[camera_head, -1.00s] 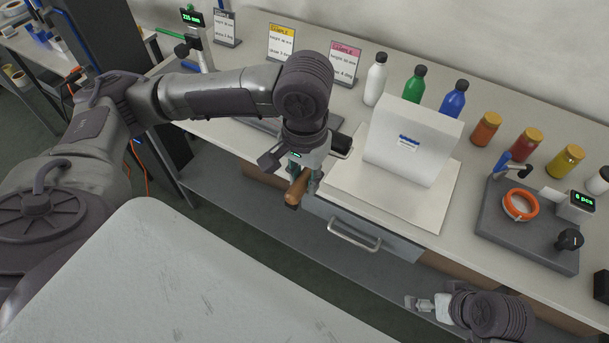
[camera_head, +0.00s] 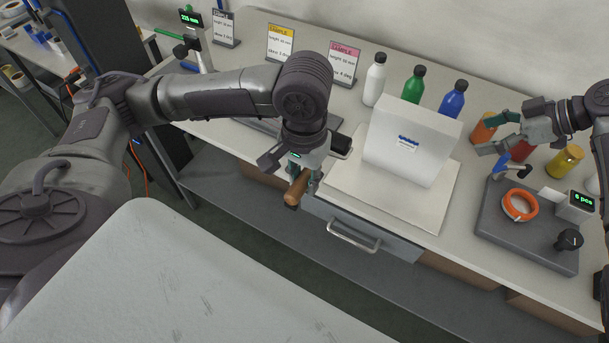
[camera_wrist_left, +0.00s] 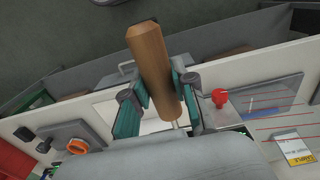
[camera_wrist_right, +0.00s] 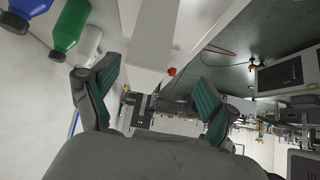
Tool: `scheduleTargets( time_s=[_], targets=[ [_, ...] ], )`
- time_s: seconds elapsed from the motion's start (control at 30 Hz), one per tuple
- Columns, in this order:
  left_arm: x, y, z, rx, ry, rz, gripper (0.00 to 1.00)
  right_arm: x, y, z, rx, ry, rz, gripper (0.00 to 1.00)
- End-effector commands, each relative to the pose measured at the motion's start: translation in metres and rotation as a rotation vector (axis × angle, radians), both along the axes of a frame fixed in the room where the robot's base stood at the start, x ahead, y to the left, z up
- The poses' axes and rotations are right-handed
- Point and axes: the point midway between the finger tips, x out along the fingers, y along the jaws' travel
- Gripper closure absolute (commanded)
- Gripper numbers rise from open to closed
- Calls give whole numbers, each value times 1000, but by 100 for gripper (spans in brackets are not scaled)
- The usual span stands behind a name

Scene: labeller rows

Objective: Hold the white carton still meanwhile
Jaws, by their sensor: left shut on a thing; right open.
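The white carton (camera_head: 415,140) stands upright on a pale square board (camera_head: 385,205) on the bench. A small blue-and-white label is on its front. My left gripper (camera_head: 303,178) is in front and to the left of the carton, apart from it. It is shut on a wooden handle (camera_head: 296,190), which also shows between the fingers in the left wrist view (camera_wrist_left: 152,65). My right gripper (camera_head: 496,133) is open and empty to the right of the carton, in front of the jars. In the right wrist view the carton (camera_wrist_right: 153,40) appears ahead, between the open fingers (camera_wrist_right: 152,98).
White (camera_head: 375,82), green (camera_head: 414,85) and blue (camera_head: 454,101) bottles stand behind the carton. Orange (camera_head: 483,129), red (camera_head: 521,151) and yellow (camera_head: 565,161) jars stand right. A grey station (camera_head: 520,236) holds an orange ring (camera_head: 520,204). A drawer handle (camera_head: 353,238) juts out in front.

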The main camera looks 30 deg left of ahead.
Motion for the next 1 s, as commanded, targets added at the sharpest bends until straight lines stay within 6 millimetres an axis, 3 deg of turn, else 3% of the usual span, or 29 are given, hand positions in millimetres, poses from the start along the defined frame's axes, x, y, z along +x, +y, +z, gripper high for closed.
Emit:
scheduleTargets(
  time_s=[0.1,0.27,0.7,1.0],
  targets=[
    [0,0,0,0,-1,0,100,11,-6,20,21,-24,7,15],
    [0,0,-3,0,-1,0,100,14,-4,24,32,-34,13,15],
    [0,0,-31,0,-1,0,100,15,37,-20,33,-33,12,15],
    [0,0,-46,0,-1,0,100,16,55,-35,33,-34,11,15]
  ],
)
